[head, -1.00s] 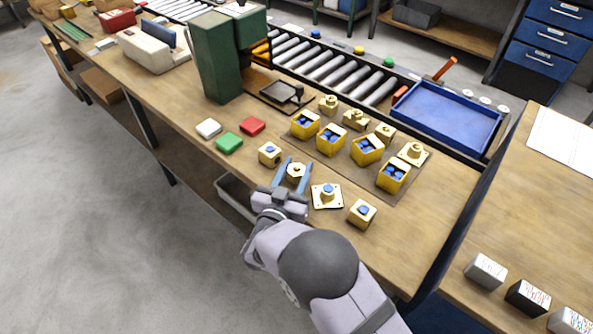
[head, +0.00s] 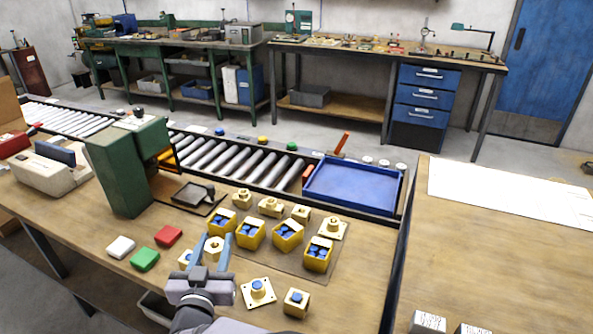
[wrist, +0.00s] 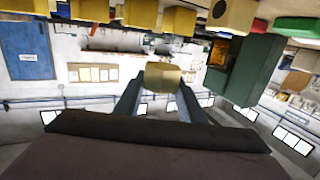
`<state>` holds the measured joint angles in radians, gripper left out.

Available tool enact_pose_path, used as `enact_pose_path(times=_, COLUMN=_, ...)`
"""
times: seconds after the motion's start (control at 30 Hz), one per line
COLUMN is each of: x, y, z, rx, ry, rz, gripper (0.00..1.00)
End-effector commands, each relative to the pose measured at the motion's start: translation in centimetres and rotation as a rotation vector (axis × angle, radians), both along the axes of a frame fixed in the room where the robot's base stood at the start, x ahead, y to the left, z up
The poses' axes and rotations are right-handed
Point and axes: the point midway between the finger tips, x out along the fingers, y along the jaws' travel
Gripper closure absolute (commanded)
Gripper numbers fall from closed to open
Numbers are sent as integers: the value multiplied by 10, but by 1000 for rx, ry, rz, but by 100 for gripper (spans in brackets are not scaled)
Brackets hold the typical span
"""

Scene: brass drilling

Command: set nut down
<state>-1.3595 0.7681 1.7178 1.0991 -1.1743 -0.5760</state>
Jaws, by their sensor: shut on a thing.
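My gripper (head: 213,241) is shut on a brass nut (head: 214,250), held between its two blue-grey fingers. In the wrist view the nut (wrist: 163,78) shows as a pale brass block between the fingertips. The gripper is over the front of the wooden bench (head: 85,220), left of and in front of the yellow bins. A brass block with a blue top (head: 185,259) is partly hidden behind the left finger. I cannot tell the exact height of the nut above the bench.
Several yellow bins (head: 250,235) with blue contents stand on a mat, with brass fittings (head: 270,207) behind. A flanged brass piece (head: 258,292) and a brass block (head: 296,303) lie at front right. White, green (head: 145,260) and red blocks lie left. A blue tray (head: 352,187) is behind.

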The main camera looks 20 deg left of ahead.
Motion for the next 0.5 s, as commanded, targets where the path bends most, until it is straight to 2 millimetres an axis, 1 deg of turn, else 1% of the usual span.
enact_pose_path(times=0.03, x=0, y=0, z=8, rx=3, ry=-3, rz=0, gripper=100)
enact_pose_path(times=0.17, x=0, y=0, z=23, rx=5, ry=-3, rz=0, gripper=100)
enact_pose_path(times=0.27, x=0, y=1, z=39, rx=5, ry=-3, rz=0, gripper=100)
enact_pose_path(times=0.5, x=0, y=1, z=82, rx=4, ry=-3, rz=0, gripper=100)
